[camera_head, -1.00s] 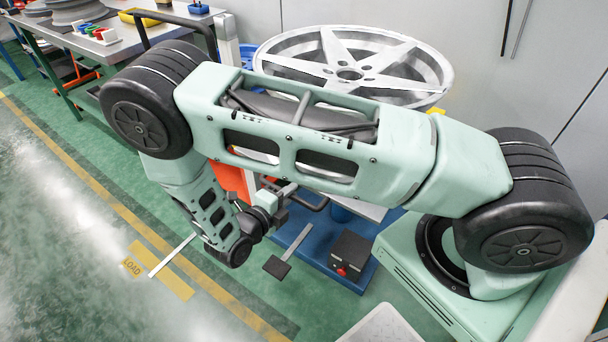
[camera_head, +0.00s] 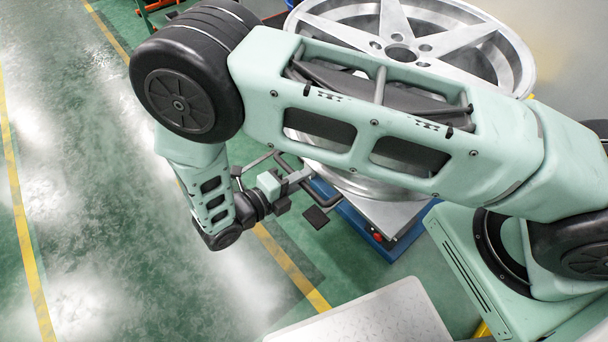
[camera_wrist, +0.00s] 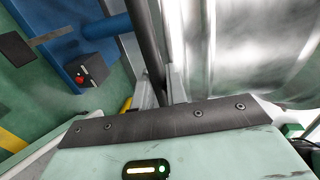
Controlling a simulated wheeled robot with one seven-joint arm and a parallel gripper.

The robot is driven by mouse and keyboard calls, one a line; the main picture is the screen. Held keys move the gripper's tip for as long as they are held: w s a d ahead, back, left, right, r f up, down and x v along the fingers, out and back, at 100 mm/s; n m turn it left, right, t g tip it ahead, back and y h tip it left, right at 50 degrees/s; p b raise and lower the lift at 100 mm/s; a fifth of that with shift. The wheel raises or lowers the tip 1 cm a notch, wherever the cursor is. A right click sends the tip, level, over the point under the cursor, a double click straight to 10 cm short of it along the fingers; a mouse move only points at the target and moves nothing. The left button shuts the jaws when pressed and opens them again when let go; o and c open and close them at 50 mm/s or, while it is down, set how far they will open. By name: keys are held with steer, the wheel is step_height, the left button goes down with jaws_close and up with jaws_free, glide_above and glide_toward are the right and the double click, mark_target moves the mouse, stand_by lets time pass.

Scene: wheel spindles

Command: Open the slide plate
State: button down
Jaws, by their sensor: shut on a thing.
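A large silver spoked wheel (camera_head: 402,52) lies flat on a low stand, partly hidden behind my arm. A pale metal plate (camera_head: 392,214) shows below the wheel, over a blue base (camera_head: 352,222); I take it for the slide plate. A black tubular handle (camera_head: 322,196) sticks out at the plate's left side. My gripper (camera_head: 290,188) is shut at this handle. In the wrist view the dark bar (camera_wrist: 150,45) runs down to my gripper (camera_wrist: 162,98), with the wheel's shiny rim (camera_wrist: 240,50) to its right. The exact finger contact is hard to see.
A black pedal (camera_head: 317,217) sits low beside the base. A box with a red button (camera_wrist: 92,72) stands on the base. A grey plate (camera_head: 365,318) lies at the bottom of the head view. The green floor to the left is open.

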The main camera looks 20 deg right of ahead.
steer(key=c, duration=1.5)
jaws_free()
steer(key=b+v, duration=0.1)
steer(key=v, duration=1.6)
steer(key=shift+a, duration=0.2)
